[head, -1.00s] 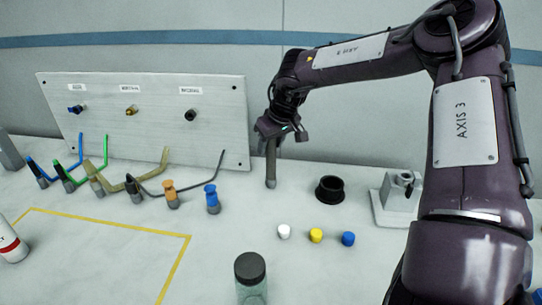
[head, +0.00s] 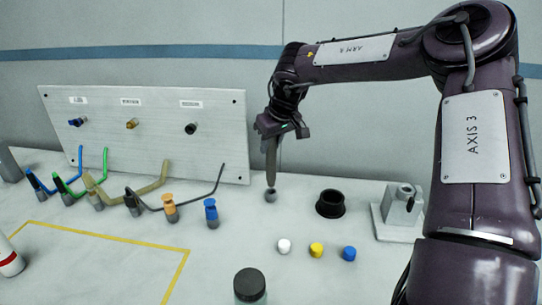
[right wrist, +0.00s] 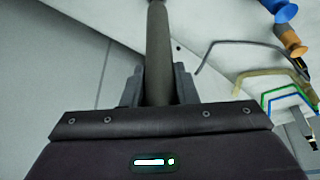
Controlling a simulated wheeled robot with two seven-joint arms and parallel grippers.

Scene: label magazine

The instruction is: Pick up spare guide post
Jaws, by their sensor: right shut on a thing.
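The spare guide post, a dark grey rod (head: 271,162), stands near upright in the head view, right of the white panel. My right gripper (head: 271,140) is shut on its upper part. In the right wrist view the post (right wrist: 158,40) runs between the two fingers of the gripper (right wrist: 158,78) and out of the top of the picture. The post's lower end is at or just above a small round grey holder (head: 270,195) on the table; I cannot tell whether they still touch. My left gripper is not in view.
A black ring (head: 330,203) and a grey block fixture (head: 400,212) stand to the right. White (head: 284,246), yellow (head: 316,250) and blue (head: 349,253) caps lie in front, near a dark-lidded jar (head: 250,284).

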